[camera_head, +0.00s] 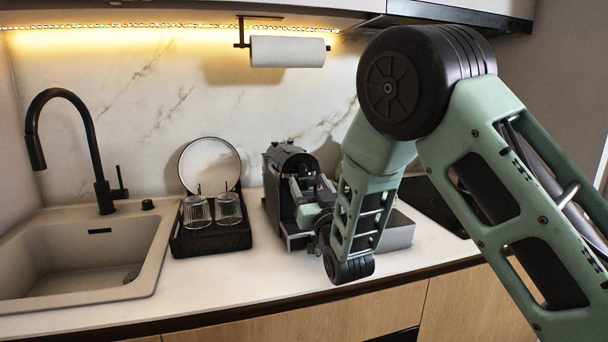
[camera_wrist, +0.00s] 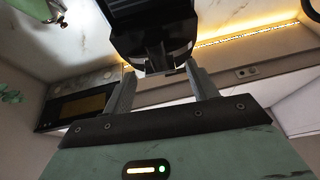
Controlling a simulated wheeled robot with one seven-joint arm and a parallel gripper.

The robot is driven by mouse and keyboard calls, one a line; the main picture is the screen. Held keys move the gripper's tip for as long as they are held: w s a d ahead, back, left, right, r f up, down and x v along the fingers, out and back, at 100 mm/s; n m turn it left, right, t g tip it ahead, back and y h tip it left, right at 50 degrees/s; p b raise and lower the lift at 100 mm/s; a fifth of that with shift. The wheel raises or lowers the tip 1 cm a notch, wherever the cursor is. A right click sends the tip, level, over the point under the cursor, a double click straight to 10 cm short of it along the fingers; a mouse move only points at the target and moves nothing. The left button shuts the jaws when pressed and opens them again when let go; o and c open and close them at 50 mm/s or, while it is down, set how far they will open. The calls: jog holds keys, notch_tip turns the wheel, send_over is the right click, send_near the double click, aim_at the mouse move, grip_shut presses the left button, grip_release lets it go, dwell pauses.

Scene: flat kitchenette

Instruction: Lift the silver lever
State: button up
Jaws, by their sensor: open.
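A dark coffee machine (camera_head: 285,160) with a rounded, shiny top stands on the counter, right of the dish rack. It also shows in the wrist view (camera_wrist: 150,15), close above my gripper. A silver band (camera_wrist: 180,50) curves around its dark head; I cannot tell whether this is the lever. My gripper (camera_wrist: 161,70) is open, with one finger on each side of the lower part of that head. I cannot tell whether the fingers touch it. In the head view my gripper is at the machine's front, and my arm hides part of the machine.
A black rack (camera_head: 212,240) with two glasses (camera_head: 197,212) and a white plate (camera_head: 210,163) stands to the left. The sink (camera_head: 60,260) and black faucet (camera_head: 100,170) are further left. A paper roll (camera_head: 288,51) hangs above. A dark cooktop (camera_head: 430,200) lies right.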

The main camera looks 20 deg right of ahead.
jog(key=shift+w, duration=0.15)
jog(key=shift+r, duration=0.1)
jog(key=c, duration=1.2)
jog(key=shift+r, duration=0.15)
jog(key=shift+c, duration=0.2)
